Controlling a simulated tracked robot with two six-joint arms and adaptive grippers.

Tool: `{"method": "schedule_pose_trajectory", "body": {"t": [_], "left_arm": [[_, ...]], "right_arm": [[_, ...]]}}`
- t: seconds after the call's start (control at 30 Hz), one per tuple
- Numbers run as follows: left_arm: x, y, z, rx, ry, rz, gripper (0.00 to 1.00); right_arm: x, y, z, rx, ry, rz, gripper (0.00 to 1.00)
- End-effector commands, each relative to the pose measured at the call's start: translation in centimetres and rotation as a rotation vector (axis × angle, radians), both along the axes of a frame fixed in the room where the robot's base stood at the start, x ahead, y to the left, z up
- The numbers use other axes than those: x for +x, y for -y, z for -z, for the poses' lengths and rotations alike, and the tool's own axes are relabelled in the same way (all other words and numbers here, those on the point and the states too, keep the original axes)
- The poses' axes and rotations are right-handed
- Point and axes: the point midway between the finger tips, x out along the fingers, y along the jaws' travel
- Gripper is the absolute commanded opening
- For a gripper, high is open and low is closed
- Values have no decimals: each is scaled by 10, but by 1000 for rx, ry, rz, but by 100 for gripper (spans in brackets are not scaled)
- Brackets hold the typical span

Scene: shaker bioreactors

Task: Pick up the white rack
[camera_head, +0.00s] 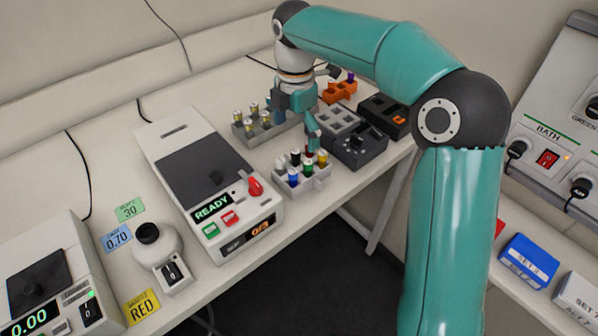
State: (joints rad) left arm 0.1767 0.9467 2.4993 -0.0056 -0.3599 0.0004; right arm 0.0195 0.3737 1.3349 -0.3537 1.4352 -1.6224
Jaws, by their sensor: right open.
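A pale grey-white rack (312,184) stands on the bench right of the centre device, with several vials capped in blue, green, black, red, white and yellow. A greyer rack (262,137) behind it holds several yellowish vials. The front rack looks the whiter of the two. My right gripper (302,122) is open and points down, above and behind the front rack, beside the right end of the grey rack. One teal finger hangs just behind the coloured vials; I cannot tell whether it touches anything. My left gripper is out of view.
The device with the READY display (208,185) stands close left of the racks. A dark grey block device (358,147), a black tray (385,112) and an orange holder (341,91) stand to the right and behind. The bench's front edge is close to the white rack.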

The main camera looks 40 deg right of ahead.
Motion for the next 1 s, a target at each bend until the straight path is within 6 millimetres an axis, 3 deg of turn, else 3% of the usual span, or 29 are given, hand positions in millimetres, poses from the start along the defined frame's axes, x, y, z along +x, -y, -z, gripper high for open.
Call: {"method": "schedule_pose_trajectory", "body": {"t": [0.1,0.3,0.57,0.8,1.0], "left_arm": [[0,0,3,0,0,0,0],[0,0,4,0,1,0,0],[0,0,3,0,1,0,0],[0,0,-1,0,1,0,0],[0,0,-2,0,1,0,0]], "right_arm": [[-1,0,29,1,-5,0,100],[0,0,59,0,-2,1,100],[-1,-1,75,0,-2,0,100],[-2,-3,108,1,-3,2,100],[-2,-3,119,0,1,1,100]]}}
